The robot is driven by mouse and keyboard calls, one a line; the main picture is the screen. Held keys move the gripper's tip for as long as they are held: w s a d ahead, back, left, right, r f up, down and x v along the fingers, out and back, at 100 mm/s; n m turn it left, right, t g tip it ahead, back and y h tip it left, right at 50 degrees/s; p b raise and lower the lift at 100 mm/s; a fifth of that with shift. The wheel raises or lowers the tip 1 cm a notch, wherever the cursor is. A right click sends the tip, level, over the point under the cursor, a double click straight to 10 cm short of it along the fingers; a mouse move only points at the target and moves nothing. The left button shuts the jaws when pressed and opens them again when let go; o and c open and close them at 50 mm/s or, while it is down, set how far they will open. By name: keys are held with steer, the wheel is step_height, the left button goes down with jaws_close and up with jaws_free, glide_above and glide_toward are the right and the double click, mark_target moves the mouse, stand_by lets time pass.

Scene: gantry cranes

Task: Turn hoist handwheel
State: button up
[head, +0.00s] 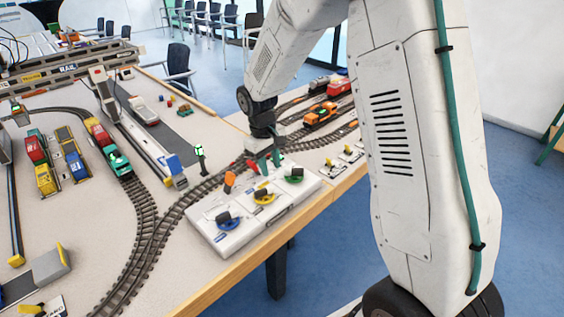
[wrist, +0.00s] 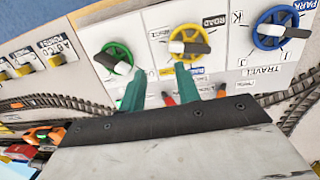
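A white control panel (head: 250,215) at the table's edge carries a blue handwheel (head: 228,220), a yellow handwheel (head: 264,196) and a green handwheel (head: 293,175), each with a dark and white grip across it. In the wrist view the green wheel (wrist: 116,58) is left, the yellow wheel (wrist: 187,45) is in the middle and the blue wheel (wrist: 280,28) is right. "TRAVEL" reads beside the blue wheel; I cannot read a hoist label. My gripper (wrist: 160,82) has its green fingers apart, with nothing seen between them, near the panel's green and yellow wheels.
Small levers (head: 345,158) stand on plates right of the panel. Curved model track (head: 150,220) runs behind it, with a small signal post (head: 200,155). An orange locomotive (head: 322,115) stands beyond my gripper. Train cars and a model crane (head: 105,90) fill the table's left.

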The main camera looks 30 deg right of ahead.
mark_target(293, 169)
steer(key=w+d+r+n+h, duration=0.25)
steer(key=d+n, duration=0.35)
steer(key=n, duration=0.3)
steer(key=shift+n+g, duration=0.4)
steer(key=shift+n, duration=0.1)
steer(key=x, duration=0.8)
steer(key=shift+w+a+f, duration=0.1)
steer(key=shift+w+f, duration=0.2)
steer(key=shift+w, duration=0.05)
jaws_close()
